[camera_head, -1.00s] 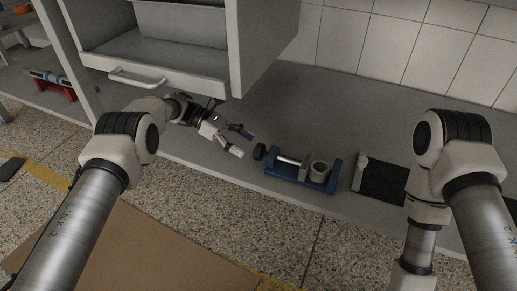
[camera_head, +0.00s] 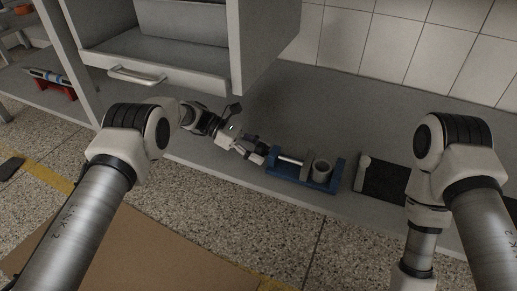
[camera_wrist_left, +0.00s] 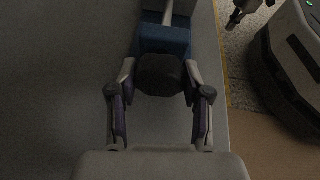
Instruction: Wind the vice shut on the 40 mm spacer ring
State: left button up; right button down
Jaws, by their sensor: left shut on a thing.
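The blue vice (camera_head: 305,184) lies on the grey worktop in the middle of the head view. Its screw (camera_head: 291,160) runs left to right toward a grey sliding jaw (camera_head: 307,172). The grey spacer ring (camera_head: 322,168) stands upright between that jaw and the blue end jaw; I cannot tell whether both touch it. My left gripper (camera_head: 262,155) is at the vice's left end, shut on the black knob (camera_wrist_left: 160,74), which shows between its fingers in the left wrist view. My right gripper may be the dark tip (camera_wrist_left: 236,18) at that view's top right; its fingers are unclear.
A dark mat (camera_head: 384,180) with a pale rod-like thing (camera_head: 362,172) lies right of the vice. The tiled wall (camera_head: 400,40) is behind. The worktop's front edge runs close to the vice.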

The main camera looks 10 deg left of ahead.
pick_arm(q)
jog(key=shift+r+m+t+p, duration=0.35)
jog(key=shift+m+p, duration=0.35)
jog(key=shift+p, duration=0.5)
jog(key=shift+f+m+t+h, duration=0.2)
jog(key=shift+m+t+h, duration=0.05)
jog(key=shift+m+h, duration=0.05)
jog(key=shift+f+p, duration=0.2)
jog(key=shift+p, duration=0.1)
pick_arm(e)
jog(key=shift+g, duration=0.3)
jog(key=r, duration=0.2)
jog(key=s+r, duration=0.1)
jog(key=r, duration=0.1)
jog(key=shift+s+r, duration=0.15)
jog(key=shift+s, duration=0.05)
pick_arm(q)
jog(key=shift+d, duration=0.1)
jog(key=o, duration=1.2)
jog(key=shift+c, duration=0.2)
jog(key=v, duration=1.2)
jog(key=shift+s+f, duration=0.1)
